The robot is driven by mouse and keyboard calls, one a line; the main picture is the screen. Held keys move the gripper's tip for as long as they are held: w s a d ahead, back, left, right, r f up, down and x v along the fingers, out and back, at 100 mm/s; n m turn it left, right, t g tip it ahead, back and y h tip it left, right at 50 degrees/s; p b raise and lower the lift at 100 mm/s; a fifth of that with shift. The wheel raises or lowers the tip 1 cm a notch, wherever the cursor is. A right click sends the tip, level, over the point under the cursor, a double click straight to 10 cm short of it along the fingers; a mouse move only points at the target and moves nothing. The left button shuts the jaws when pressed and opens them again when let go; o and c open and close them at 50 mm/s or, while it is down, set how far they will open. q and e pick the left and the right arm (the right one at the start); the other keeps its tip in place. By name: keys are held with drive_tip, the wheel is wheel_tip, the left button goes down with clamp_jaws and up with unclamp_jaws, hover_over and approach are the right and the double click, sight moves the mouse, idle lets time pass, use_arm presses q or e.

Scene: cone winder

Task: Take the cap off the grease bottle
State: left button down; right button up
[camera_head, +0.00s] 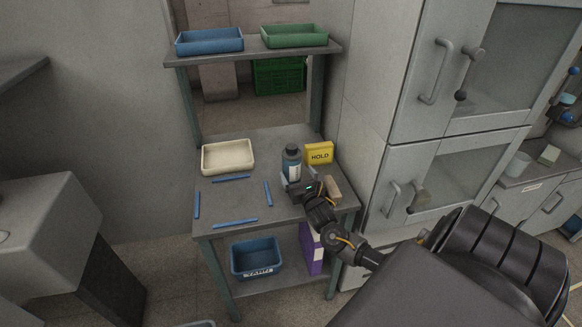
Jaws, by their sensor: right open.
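The grease bottle (290,169) stands upright on the grey workbench, a grey-blue bottle with a pale label. Its dark cap (291,149) is on top. My right gripper (291,188) is at the near side of the bottle, low down, below the cap. It is open; its fingers are small and dark here, and I cannot tell whether they touch the bottle. The gripper hides the bottle's base. My left gripper is not in view.
A yellow HOLD sign (319,153) stands right behind the bottle, and a tan block (332,189) lies right of the gripper. A cream tray (228,157) sits at the back left. Blue strips (235,223) mark the bench's clear left part. Cabinets (410,180) stand close on the right.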

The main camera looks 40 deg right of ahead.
drive_tip(key=shift+a+p+x, duration=0.2)
drive_tip(key=shift+p+x, duration=0.25)
drive_tip(key=shift+x, duration=2.75)
drive_tip(key=shift+w+f, duration=0.1)
drive_tip(key=c, duration=1.2)
drive_tip(key=shift+r, duration=0.5)
drive_tip(key=s+d+r, duration=0.1)
drive_tip(key=s+r, duration=0.3)
drive_tip(key=s+d+r+b, duration=0.1)
drive_tip(key=s+r, duration=0.3)
drive_tip(key=s, duration=0.1)
drive_tip(key=s+d+r+b, duration=0.1)
drive_tip(key=s+r, duration=0.3)
drive_tip(key=shift+s+d, duration=0.25)
drive_tip(key=shift+d, duration=0.15)
